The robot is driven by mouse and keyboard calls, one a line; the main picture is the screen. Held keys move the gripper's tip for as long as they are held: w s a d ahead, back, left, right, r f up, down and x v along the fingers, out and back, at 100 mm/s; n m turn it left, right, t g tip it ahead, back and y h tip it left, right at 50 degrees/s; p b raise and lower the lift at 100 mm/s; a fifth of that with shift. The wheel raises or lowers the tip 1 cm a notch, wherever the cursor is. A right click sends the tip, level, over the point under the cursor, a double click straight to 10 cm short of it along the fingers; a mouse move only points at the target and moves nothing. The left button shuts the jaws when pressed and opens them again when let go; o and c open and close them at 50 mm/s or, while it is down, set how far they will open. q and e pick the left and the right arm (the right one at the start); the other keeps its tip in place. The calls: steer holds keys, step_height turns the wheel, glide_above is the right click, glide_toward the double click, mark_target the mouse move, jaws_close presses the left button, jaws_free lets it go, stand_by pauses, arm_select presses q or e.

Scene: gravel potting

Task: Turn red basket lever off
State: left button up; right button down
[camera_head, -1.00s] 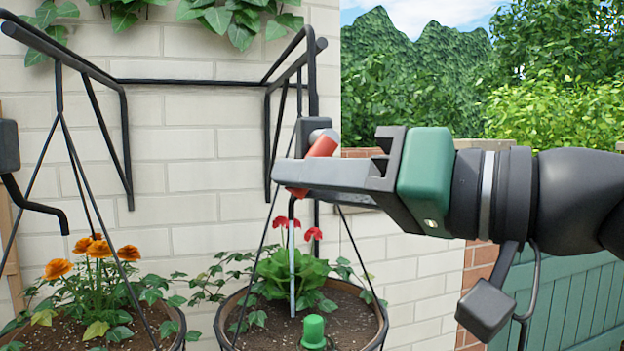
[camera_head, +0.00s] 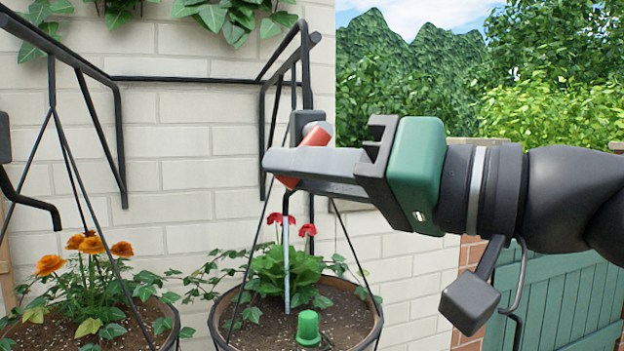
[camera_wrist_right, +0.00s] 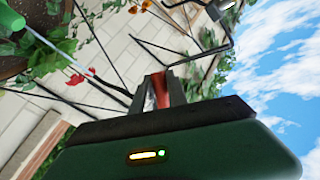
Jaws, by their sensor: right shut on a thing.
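The red lever (camera_head: 317,135) sits on a dark valve box (camera_head: 303,122) above the basket with red flowers (camera_head: 287,219). It slants down to the left. My right gripper (camera_head: 285,168) reaches in from the right and is shut on the lever, whose lower end shows past the fingers. In the right wrist view the red lever (camera_wrist_right: 160,88) is between the two grey fingers. The fingers hide the lever's middle in the head view. The hanging basket (camera_head: 225,318) below holds soil and green leaves. My left gripper is not in view.
A black wall bracket (camera_head: 195,79) spans the brick wall behind. A second basket with orange flowers (camera_head: 92,245) hangs at the left, with a dark box and spout (camera_head: 30,203) above it. A green peg (camera_head: 308,328) stands in the right basket. A teal fence (camera_head: 570,290) is behind my arm.

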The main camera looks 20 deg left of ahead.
steer(key=m+y+b, duration=0.1)
steer(key=m+b, duration=0.1)
steer(key=a+m+t+y+b, duration=0.1)
steer(key=b, duration=0.1)
steer(key=r+m+t+b, duration=0.1)
steer(key=m+b, duration=0.1)
steer(key=shift+s+a+m+y, duration=0.15)
steer(key=shift+s+m+y, duration=0.15)
steer(key=shift+s+y, duration=0.1)
steer(key=m+t+b, duration=0.1)
steer(key=r+m+t, duration=0.1)
steer(key=m+t+b, duration=0.1)
steer(key=shift+s+a+r+m+b, duration=0.1)
steer(key=shift+r+m+b, duration=0.2)
steer(key=shift+r+m+t+b, duration=0.2)
steer(key=shift+r+m+t, duration=0.1)
steer(key=shift+m+t, duration=0.3)
steer(key=shift+r+m+t+b, duration=0.15)
steer(key=shift+r+m+t, duration=0.1)
steer(key=shift+m+t, duration=0.3)
steer(key=shift+r, duration=0.1)
steer(key=c, duration=1.6)
jaws_free()
steer(key=shift+o, duration=1.3)
steer(key=shift+w+a, duration=0.2)
steer(key=shift+o, duration=0.2)
steer(key=shift+w+a+f, duration=0.1)
steer(key=shift+a+f, duration=0.1)
steer(key=shift+a, duration=0.2)
steer(key=shift+f, duration=0.15)
